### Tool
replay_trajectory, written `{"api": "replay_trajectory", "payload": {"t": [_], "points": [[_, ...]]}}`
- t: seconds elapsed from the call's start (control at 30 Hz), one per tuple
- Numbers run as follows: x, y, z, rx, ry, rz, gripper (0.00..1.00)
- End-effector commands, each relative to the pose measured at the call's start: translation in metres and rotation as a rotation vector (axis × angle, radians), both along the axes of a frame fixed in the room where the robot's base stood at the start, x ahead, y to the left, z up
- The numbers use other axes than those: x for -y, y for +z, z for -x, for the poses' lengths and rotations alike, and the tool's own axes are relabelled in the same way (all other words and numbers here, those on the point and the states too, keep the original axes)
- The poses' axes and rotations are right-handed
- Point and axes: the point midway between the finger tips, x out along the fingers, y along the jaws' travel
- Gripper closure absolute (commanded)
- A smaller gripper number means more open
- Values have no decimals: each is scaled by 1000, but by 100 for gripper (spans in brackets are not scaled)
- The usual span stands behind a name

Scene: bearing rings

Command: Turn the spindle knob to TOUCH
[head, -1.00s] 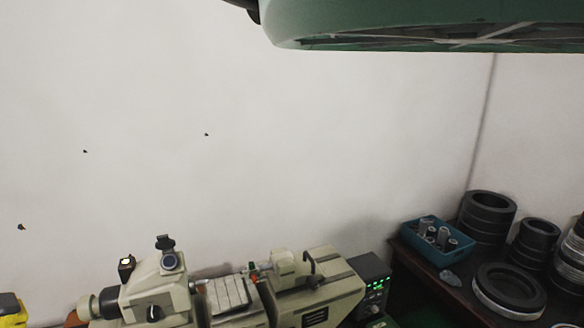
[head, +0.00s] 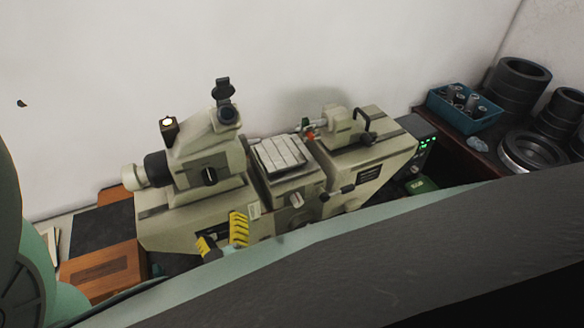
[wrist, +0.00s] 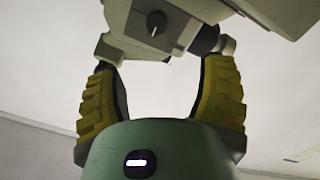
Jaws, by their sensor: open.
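The beige bench machine (head: 165,225) stands against the wall in the head view. A round black knob with a pale mark (head: 209,175) is on the front of its left head unit; I take this as the spindle knob, but no TOUCH label is readable. In the wrist view a similar black knob (wrist: 156,22) shows near the top, beyond the fingertips. My gripper (head: 221,231), with yellow ribbed fingers, is low in front of the machine, below that knob. In the wrist view my gripper (wrist: 160,68) is open, with nothing between its fingers.
A paler knob (head: 297,200) sits at the machine's middle, with a ribbed plate (head: 279,154) above it. A wooden box (head: 105,268) is at left. A dark box with green lights (head: 424,142), a blue bin (head: 464,108) and black rings (head: 520,90) are at right.

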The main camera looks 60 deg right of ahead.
Motion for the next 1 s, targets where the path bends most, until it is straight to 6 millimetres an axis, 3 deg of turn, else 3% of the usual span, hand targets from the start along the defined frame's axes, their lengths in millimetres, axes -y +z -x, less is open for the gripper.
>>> {"api": "replay_trajectory", "payload": {"t": [0.17, 1.0], "points": [[10, -1, -6, -8, -14, 0, 30], [82, -2, -115, -2, -12, 1, 30]]}}
